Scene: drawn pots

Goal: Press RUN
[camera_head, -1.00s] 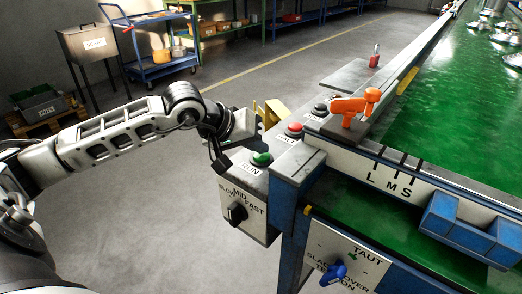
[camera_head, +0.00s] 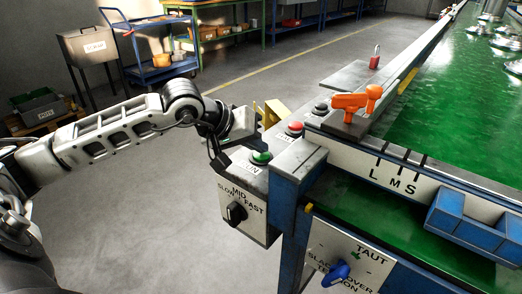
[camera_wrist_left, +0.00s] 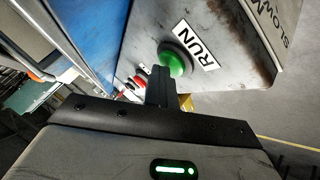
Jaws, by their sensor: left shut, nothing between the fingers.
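The green RUN button (camera_head: 261,157) sits on the top face of a grey control box at the near corner of the conveyor. Its white RUN label (camera_head: 252,168) is partly covered. In the left wrist view the green dome (camera_wrist_left: 174,60) stands just beyond the fingertips, beside its RUN label (camera_wrist_left: 195,45). My left gripper (camera_wrist_left: 161,84) is shut and empty. Its tips overlap the near edge of the button in that view; I cannot tell whether they touch it. In the head view the left gripper (camera_head: 243,146) is just left of the button. My right gripper is not in view.
A red button (camera_head: 296,127) and a black button (camera_head: 321,108) lie farther along the same row. A speed knob (camera_head: 236,213) is on the box front. An orange tool (camera_head: 350,106) rests on the conveyor edge. A blue tension knob (camera_head: 336,273) is lower right.

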